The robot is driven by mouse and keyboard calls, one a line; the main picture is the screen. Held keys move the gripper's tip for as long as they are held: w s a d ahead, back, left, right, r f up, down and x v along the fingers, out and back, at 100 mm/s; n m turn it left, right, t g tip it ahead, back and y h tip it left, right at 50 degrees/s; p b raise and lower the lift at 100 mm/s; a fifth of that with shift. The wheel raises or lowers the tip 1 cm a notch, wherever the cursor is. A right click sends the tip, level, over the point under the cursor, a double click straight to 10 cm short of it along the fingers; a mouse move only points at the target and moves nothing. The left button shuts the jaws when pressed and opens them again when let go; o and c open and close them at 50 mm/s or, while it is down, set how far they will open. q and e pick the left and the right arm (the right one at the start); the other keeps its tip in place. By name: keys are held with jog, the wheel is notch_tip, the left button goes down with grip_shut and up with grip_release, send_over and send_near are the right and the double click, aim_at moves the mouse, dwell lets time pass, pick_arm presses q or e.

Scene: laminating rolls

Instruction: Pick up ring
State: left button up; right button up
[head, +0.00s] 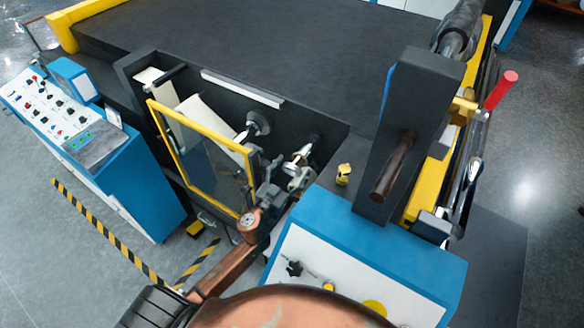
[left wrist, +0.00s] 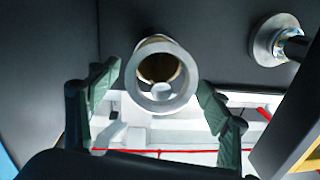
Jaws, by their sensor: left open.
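A pale grey ring (left wrist: 189,80) with a round hole shows end-on in the left wrist view, at the front of a short tube or shaft on the dark machine wall. In the head view a light metallic end piece (head: 302,156) sticks out there, but I cannot tell the ring apart from its shaft. My left gripper (head: 286,181) is in front of it, beside the yellow-framed guard. My right gripper is not in view.
A yellow-framed clear guard (head: 205,168) stands close left of my gripper. A second flanged spindle (head: 258,123) lies beyond it. A blue and white cabinet (head: 345,245) is close on the right. A blue control console (head: 125,180) stands at the left.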

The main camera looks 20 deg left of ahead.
pick_arm(q)
jog(key=shift+c, duration=0.2)
jog(key=c, duration=1.4)
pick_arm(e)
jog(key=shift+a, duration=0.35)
pick_arm(q)
jog(key=shift+r, duration=0.5)
jog(key=shift+s+a+r+b, duration=0.15)
jog(key=shift+s+b, duration=0.6)
jog(key=shift+s, duration=2.25)
jog(key=shift+s+a+r+b, duration=0.15)
jog(key=shift+s+b, duration=0.55)
jog(key=shift+s, duration=2.25)
jog(key=shift+s+a+b, duration=0.15)
jog(key=shift+s+b, duration=0.6)
jog(key=shift+s, duration=2.25)
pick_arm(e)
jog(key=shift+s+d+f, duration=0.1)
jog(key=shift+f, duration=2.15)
